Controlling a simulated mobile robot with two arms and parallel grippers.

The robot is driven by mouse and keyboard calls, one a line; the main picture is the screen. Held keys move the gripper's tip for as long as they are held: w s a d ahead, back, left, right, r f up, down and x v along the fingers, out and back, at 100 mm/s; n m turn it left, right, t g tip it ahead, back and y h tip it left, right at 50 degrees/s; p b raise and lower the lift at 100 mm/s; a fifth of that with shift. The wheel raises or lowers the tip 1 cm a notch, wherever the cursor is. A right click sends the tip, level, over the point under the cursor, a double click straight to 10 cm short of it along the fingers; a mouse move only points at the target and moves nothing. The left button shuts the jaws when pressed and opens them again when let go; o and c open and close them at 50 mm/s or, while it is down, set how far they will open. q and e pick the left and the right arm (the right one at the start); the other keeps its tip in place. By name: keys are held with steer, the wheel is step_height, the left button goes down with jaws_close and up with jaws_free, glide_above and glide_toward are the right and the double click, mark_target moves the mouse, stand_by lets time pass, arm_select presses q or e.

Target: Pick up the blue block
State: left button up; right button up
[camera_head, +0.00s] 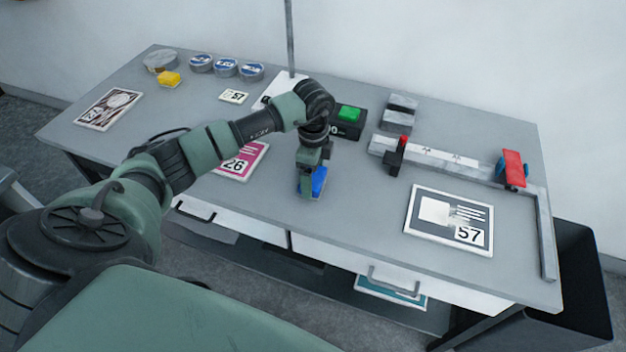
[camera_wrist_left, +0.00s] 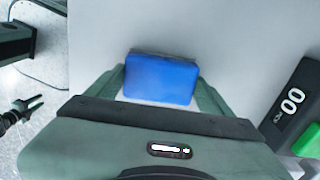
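The blue block (camera_head: 319,183) is near the front middle of the grey table, partly hidden behind a finger of my left gripper (camera_head: 311,187). In the left wrist view the blue block (camera_wrist_left: 160,80) lies between the two fingertips of the left gripper (camera_wrist_left: 161,75). The fingers stand close along its left and right sides. I cannot tell whether they press on it, or whether the block still rests on the table.
A black box with a green top (camera_head: 349,114) stands just behind the gripper. A pink card (camera_head: 243,161) lies to its left under my arm. A paper trimmer (camera_head: 440,161) and a framed card (camera_head: 449,220) are to the right. The table front edge is close.

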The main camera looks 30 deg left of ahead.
arm_select(q)
steer(key=c, duration=0.3)
steer(key=shift+r, duration=0.1)
steer(key=shift+c, duration=0.2)
step_height(320, 180, up, 20)
steer(key=b, duration=0.1)
steer(key=o, duration=0.8)
steer(key=c, duration=0.6)
